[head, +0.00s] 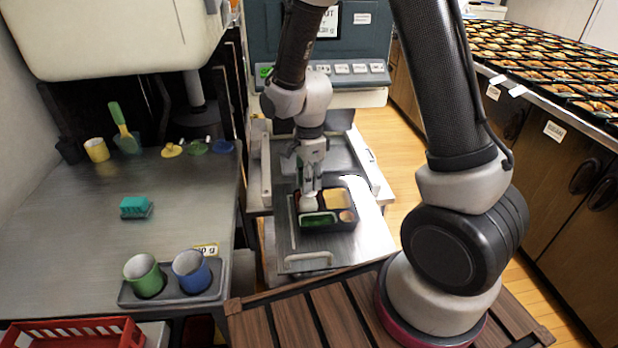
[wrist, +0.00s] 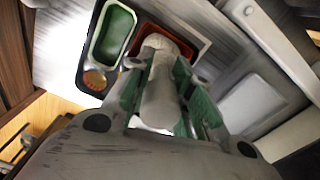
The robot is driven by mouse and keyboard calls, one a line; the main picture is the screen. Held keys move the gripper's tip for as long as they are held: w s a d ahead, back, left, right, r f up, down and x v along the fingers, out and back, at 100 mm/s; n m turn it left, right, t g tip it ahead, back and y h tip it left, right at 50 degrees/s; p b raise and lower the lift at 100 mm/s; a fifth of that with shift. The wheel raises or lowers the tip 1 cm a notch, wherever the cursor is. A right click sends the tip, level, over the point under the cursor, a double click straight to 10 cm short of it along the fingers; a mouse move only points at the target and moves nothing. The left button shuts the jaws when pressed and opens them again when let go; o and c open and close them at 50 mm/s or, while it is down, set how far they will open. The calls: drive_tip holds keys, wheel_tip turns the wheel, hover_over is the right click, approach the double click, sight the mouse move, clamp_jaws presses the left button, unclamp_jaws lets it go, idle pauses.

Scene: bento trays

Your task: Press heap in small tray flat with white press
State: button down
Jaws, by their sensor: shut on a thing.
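My gripper (head: 312,184) is shut on the white press (head: 308,201), which also shows in the wrist view (wrist: 160,95) as a pale cylinder between the green finger pads. The press is over the back left compartment of the small black tray (head: 330,228). In the wrist view the tray's dark rim (wrist: 84,62) surrounds a green compartment, a small orange one and a red-brown one partly behind the press. I cannot tell whether the press touches the food. The heap under it is hidden.
The tray stands on a metal plate (head: 365,243) with a handle. On the left bench are a green cup (head: 144,275), a blue cup (head: 192,272), a teal block (head: 135,206) and small coloured lids. A red crate (head: 75,335) is at front left. Many filled trays line the right counter (head: 540,60).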

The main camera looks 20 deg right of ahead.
drive_tip(key=shift+f, duration=1.85)
idle(4.2)
drive_tip(key=shift+r, duration=0.1)
drive_tip(key=shift+r, duration=3.9)
